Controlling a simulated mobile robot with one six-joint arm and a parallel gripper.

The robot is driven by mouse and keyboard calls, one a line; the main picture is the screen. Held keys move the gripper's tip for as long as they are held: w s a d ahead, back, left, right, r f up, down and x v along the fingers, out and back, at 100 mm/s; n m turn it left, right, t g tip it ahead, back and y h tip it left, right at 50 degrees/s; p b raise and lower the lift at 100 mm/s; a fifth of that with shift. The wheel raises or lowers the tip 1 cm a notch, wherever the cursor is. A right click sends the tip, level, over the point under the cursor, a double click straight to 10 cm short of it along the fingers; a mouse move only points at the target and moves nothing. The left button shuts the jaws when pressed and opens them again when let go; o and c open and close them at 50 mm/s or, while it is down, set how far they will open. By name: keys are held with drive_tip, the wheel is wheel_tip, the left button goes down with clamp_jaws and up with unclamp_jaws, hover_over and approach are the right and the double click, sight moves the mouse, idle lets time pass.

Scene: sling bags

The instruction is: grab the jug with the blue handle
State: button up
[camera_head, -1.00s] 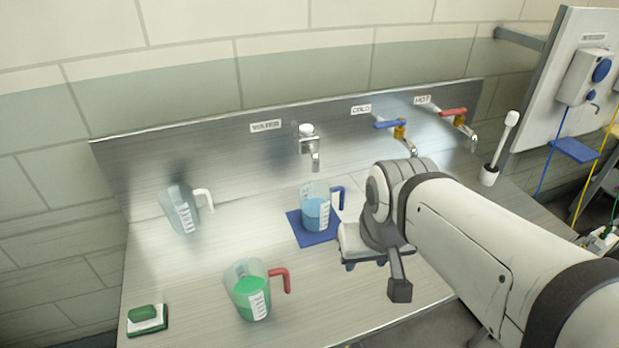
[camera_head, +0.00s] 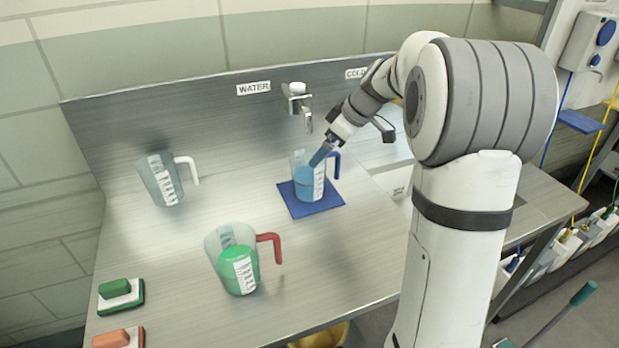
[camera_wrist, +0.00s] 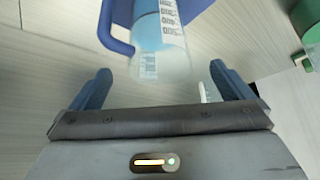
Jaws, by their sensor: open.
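The jug with the blue handle (camera_head: 307,186) is clear, holds blue liquid and stands upright on a blue mat (camera_head: 312,208). Its blue handle (camera_head: 335,160) is on the right side in the head view. My gripper (camera_head: 326,148) is at the top of this jug, close to the handle side; contact cannot be told. In the wrist view my gripper (camera_wrist: 163,88) has its two blue fingers spread with nothing between them. The jug (camera_wrist: 163,45) and its blue handle (camera_wrist: 112,30) appear just beyond the fingertips.
A jug with a red handle and green liquid (camera_head: 235,262) stands at the front. A jug with a white handle (camera_head: 160,180) stands at the left. A green brush (camera_head: 118,295) and an orange one (camera_head: 118,338) lie front left. A water tap (camera_head: 298,100) is behind the blue-handled jug.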

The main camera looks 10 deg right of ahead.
sight(318, 173)
drive_tip(key=x, duration=0.4)
drive_tip(key=p+x, duration=0.1)
drive_tip(key=x, duration=0.3)
drive_tip(key=shift+w+d+f, duration=0.1)
drive_tip(key=shift+w+f, duration=0.05)
drive_tip(key=shift+f, duration=0.15)
drive_tip(key=shift+r, duration=0.1)
drive_tip(key=c, duration=1.4)
drive_tip(key=shift+b, duration=0.55)
